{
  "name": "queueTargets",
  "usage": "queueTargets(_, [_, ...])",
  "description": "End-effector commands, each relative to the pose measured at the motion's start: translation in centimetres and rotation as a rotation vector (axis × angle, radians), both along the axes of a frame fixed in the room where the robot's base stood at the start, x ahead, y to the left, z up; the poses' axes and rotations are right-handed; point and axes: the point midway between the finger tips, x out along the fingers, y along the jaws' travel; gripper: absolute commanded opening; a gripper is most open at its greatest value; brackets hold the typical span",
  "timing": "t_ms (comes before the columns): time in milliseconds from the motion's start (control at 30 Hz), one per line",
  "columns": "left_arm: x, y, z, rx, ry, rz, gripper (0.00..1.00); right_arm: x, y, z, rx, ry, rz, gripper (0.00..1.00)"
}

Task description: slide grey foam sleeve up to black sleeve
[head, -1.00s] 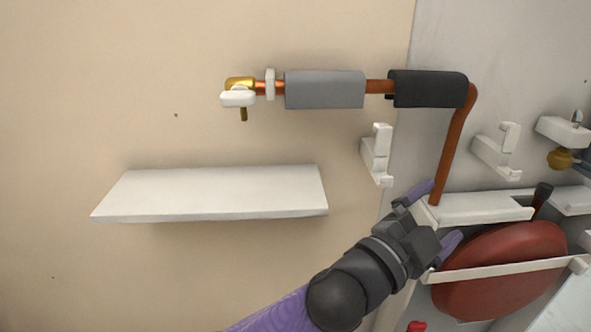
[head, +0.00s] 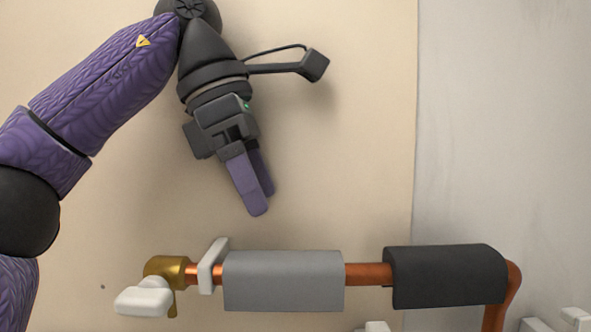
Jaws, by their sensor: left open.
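The grey foam sleeve (head: 283,281) sits around the horizontal copper pipe (head: 366,274) in the head view. The black sleeve (head: 447,276) is on the same pipe to its right, near the bend. A short stretch of bare copper separates the two sleeves. My left gripper (head: 264,205) is open and empty, with its purple fingers pointing down above the grey sleeve and apart from it. My right gripper is not in view.
A white pipe clip (head: 212,266) stands just left of the grey sleeve. A brass valve (head: 167,271) with a white handle (head: 145,297) is at the pipe's left end. White brackets (head: 577,319) show at the bottom right.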

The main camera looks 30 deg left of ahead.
Motion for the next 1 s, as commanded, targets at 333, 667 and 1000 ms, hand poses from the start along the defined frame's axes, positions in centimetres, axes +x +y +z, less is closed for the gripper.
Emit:
queueTargets(333, [0.4,-0.8,-4.1,0.01,0.001,0.008,1.0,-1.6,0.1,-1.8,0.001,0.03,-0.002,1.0])
queueTargets(667, [1.4,-2.7,-8.5,0.009,-0.003,0.011,1.0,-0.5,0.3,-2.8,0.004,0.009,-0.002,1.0])
queueTargets(1000, [1.5,-2.8,-8.8,0.008,-0.003,0.009,0.89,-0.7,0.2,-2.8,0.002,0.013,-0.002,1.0])
